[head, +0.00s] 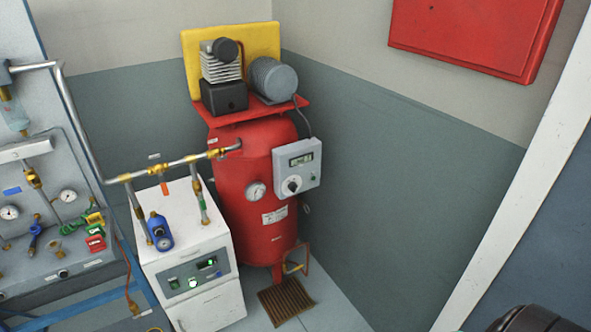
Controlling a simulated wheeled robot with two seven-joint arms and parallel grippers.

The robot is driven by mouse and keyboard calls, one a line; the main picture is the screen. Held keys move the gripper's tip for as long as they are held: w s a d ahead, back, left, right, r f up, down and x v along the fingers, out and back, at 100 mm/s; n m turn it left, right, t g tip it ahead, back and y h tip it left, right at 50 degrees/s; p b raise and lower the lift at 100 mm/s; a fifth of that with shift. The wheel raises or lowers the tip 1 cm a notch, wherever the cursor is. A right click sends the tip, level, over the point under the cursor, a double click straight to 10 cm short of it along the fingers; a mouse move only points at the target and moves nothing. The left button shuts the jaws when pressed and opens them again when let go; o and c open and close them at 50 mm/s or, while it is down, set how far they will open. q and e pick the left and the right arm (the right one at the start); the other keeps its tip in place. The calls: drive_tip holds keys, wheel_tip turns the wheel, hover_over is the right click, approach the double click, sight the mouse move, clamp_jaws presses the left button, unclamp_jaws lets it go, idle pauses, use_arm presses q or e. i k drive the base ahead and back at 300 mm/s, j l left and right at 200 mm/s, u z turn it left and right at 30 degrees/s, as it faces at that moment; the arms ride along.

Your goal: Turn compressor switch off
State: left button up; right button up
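A red compressor tank (240,190) stands upright in the corner. A grey control box (297,168) is fixed to its right front side, with a small display at the top. A round dark switch knob (292,185) with a pale pointer sits low on the box; I cannot read its setting. A motor and pump (223,75) sit on top of the tank, with a yellow guard behind. Neither of my grippers shows in the head view.
A white cabinet (190,240) with lit green indicators stands in front and left of the tank. Metal pipes (165,173) run from it to a gauge panel (30,180) at left. A brown floor grate (285,300) lies below the tank. A red wall box (475,35) hangs upper right.

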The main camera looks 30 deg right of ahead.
sight(293, 186)
drive_tip(key=z, duration=0.95)
